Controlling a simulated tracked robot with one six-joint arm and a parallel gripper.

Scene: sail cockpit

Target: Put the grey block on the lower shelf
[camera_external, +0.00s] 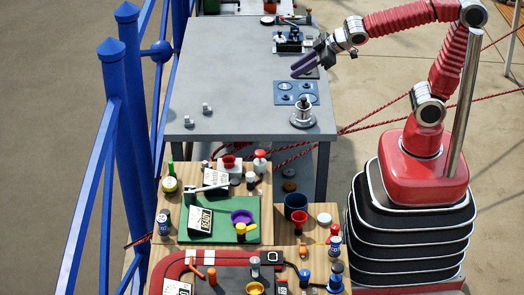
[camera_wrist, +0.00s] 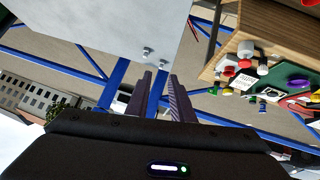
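My gripper (camera_external: 303,66) has dark purple fingers and hangs over the far right part of the grey table (camera_external: 225,70). In the wrist view, its fingers (camera_wrist: 161,82) stand apart with nothing seen between them. Two small light grey pieces, one nearer (camera_external: 189,121) and one farther (camera_external: 207,108), sit apart on the table's left side, well away from the gripper. They also show in the wrist view, beyond the fingertips (camera_wrist: 148,53). I cannot tell whether either is the grey block.
A blue panel (camera_external: 296,92) with round fittings and a silver knob (camera_external: 303,113) are at the table's right. A dark device (camera_external: 290,40) stands behind the gripper. A blue railing (camera_external: 125,110) runs along the left. Wooden boards (camera_external: 172,222) with many small items are in front.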

